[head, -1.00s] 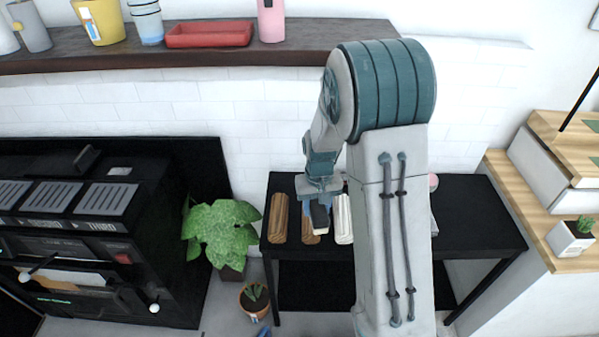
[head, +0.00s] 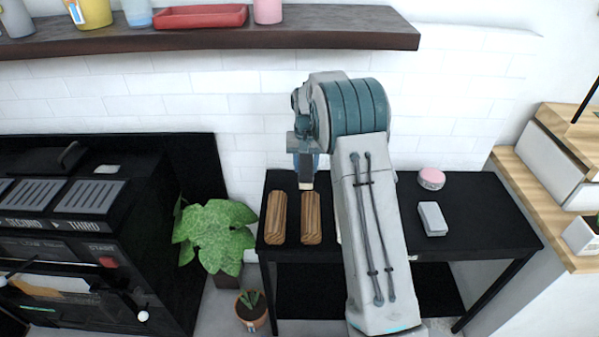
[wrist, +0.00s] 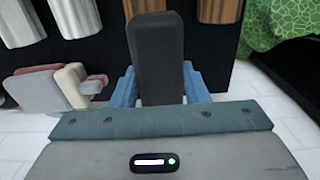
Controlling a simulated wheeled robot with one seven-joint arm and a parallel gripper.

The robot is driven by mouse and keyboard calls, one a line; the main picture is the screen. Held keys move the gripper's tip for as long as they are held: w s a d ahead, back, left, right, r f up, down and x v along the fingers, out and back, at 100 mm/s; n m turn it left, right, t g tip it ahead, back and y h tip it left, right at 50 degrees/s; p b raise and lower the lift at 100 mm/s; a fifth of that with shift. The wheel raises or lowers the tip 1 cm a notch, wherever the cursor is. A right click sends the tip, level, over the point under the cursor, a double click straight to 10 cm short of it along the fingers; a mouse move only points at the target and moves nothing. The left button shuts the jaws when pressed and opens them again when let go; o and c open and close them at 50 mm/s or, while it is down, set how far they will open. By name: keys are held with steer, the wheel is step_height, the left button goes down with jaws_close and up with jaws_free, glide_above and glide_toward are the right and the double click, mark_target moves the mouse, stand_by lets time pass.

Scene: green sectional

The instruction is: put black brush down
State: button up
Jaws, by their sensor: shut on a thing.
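The black brush (wrist: 156,45) is upright in the middle of the wrist view, between the blue fingers of my gripper (wrist: 158,80). My gripper is shut on it. In the head view, my gripper (head: 304,163) and the dark brush (head: 306,177), with a pale lower end, are over the back left of the black table (head: 470,215). Whether the brush touches the table cannot be told. My arm hides the middle of the table.
Two wooden blocks (head: 276,218) lie at the table's left. A pink round item (head: 431,178) and a grey block (head: 433,219) are at the right. A shelf (head: 330,32) runs above. A plant (head: 215,233) stands left. The table's far right is clear.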

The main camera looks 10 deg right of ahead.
steer(key=w+f, duration=0.1)
steer(key=w, duration=0.1)
steer(key=w+f, duration=0.1)
steer(key=w, duration=0.1)
steer(key=w+f, duration=0.2)
steer(key=shift+w+a+p, duration=0.35)
steer(key=shift+w, duration=0.05)
steer(key=shift+f, duration=2.05)
steer(key=shift+f, duration=0.1)
steer(key=o, duration=0.9)
step_height(320, 180, up, 12)
steer(key=shift+r, duration=0.1)
